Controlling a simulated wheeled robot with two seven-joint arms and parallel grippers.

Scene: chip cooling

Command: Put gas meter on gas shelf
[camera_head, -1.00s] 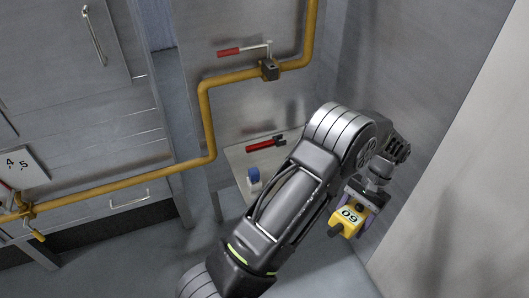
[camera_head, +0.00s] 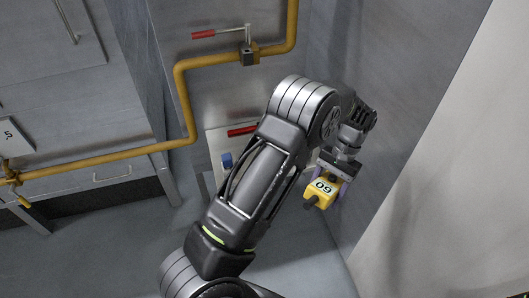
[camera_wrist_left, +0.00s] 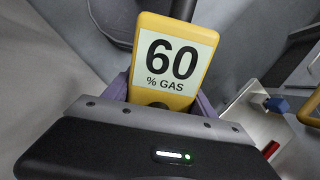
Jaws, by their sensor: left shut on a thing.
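The yellow gas meter (camera_head: 321,191), with a white label reading 60, is held by my left gripper (camera_head: 328,178) to the right of my forearm in the head view. In the left wrist view the meter (camera_wrist_left: 172,62) sits between the purple fingers, its "60 % GAS" label facing the camera. A pale shelf (camera_head: 223,144) against the back panel is partly hidden behind my arm; it also shows at the right of the wrist view (camera_wrist_left: 244,116). The meter is apart from the shelf. My right gripper is not in view.
A red-handled tool (camera_head: 242,131) and a small blue item (camera_head: 227,159) are on the shelf. A yellow pipe (camera_head: 184,95) with a red-handled valve (camera_head: 250,53) runs above and left. A grey wall (camera_head: 400,100) stands close on the right.

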